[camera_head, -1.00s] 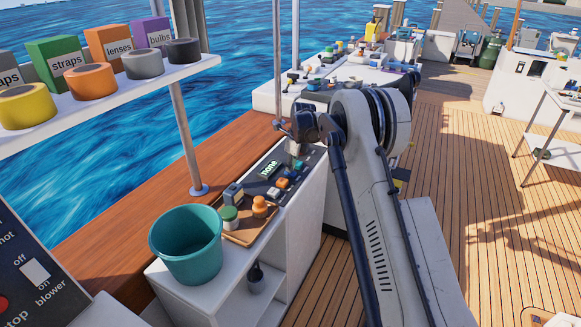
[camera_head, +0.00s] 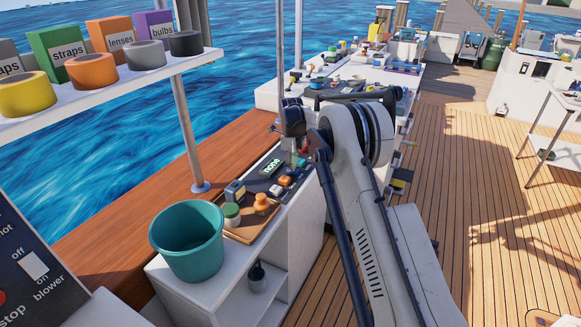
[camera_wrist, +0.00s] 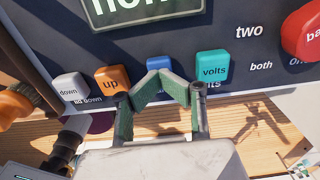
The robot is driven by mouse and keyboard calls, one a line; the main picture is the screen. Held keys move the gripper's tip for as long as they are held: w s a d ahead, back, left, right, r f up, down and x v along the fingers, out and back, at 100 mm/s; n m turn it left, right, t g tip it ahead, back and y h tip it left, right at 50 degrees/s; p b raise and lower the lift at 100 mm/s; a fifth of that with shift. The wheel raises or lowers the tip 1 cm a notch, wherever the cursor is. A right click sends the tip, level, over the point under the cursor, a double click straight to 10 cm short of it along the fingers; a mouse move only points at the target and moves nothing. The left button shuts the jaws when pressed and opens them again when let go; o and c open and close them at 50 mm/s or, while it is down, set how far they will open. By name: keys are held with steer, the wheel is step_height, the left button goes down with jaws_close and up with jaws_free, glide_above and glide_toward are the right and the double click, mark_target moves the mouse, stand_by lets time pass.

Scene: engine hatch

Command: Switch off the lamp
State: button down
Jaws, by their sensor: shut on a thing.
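In the wrist view, a dark control panel (camera_wrist: 225,30) carries a row of push buttons. A blue button (camera_wrist: 159,62) sits between an orange button marked "up" (camera_wrist: 113,79) and a green-blue button marked "volts" (camera_wrist: 212,65). No lamp can be made out.
A grey button marked "down" (camera_wrist: 70,87) and a large red button (camera_wrist: 303,30) flank the row. A teal bucket (camera_head: 187,245) and a tray with small pots (camera_head: 240,237) stand nearer on the cabinet. A metal post (camera_head: 188,130) rises beside it.

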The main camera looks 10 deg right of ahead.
steer(key=shift+s+d+f, duration=0.1)
steer(key=shift+s+d, duration=0.1)
steer(key=shift+d, duration=0.15)
steer(key=shift+d+r, duration=0.1)
steer(key=shift+r, duration=0.45)
step_height(320, 180, up, 13)
steer(key=p, duration=0.2)
steer(key=shift+a, duration=0.3)
steer(key=shift+r, duration=0.15)
